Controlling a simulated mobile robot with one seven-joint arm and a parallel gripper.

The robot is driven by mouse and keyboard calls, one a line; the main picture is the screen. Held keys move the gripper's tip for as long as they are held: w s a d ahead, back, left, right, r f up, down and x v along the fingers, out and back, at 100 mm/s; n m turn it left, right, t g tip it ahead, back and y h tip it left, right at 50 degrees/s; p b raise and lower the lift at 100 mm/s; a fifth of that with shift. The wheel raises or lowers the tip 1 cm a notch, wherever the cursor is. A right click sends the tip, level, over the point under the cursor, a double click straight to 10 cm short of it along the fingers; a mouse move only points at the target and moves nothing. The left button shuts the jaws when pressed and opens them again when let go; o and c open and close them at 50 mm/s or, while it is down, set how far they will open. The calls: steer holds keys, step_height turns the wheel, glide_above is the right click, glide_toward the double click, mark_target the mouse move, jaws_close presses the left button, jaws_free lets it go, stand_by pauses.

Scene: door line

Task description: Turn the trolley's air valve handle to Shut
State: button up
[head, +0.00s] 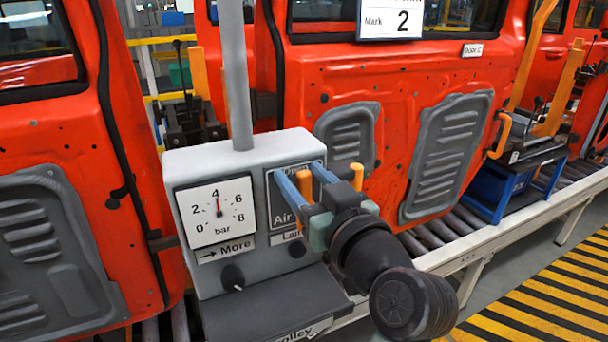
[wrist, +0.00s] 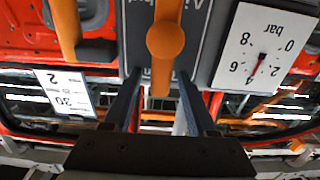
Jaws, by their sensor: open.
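The trolley's grey box (head: 240,160) carries a dark air valve plate (head: 283,217), with "Air" partly readable. An orange valve handle (head: 305,186) stands out from the plate. In the wrist view, turned upside down, the handle (wrist: 165,42) shows a round hub and a lever along the picture's vertical. The lever's end lies toward the trolley's upper side, near a label partly hidden. My gripper (head: 308,178) is open at the plate, its blue fingers on either side of the handle. In the wrist view the gripper (wrist: 158,85) shows gaps beside the lever; contact is unclear.
A gauge (head: 216,211) reads about 4 bar, with a black knob (head: 232,278) below it. An upright grey post (head: 236,75) rises from the box. Another orange piece (head: 357,177) stands right of my fingers. Red doors (head: 410,75) stand close behind on a roller line.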

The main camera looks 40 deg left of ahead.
jaws_close()
steer(key=shift+w+m, duration=0.1)
steer(key=shift+m, duration=0.2)
steer(key=shift+w+d+m, duration=0.3)
steer(key=shift+w+m, duration=0.2)
steer(key=shift+m, duration=0.7)
steer(key=shift+w+d+f+m, duration=0.15)
steer(key=shift+w+m, duration=0.1)
steer(key=shift+m, duration=0.45)
steer(key=shift+w+d+f+m, duration=0.1)
steer(key=shift+w+m, duration=0.15)
steer(key=shift+m, duration=0.45)
jaws_free()
steer(key=shift+f, duration=0.1)
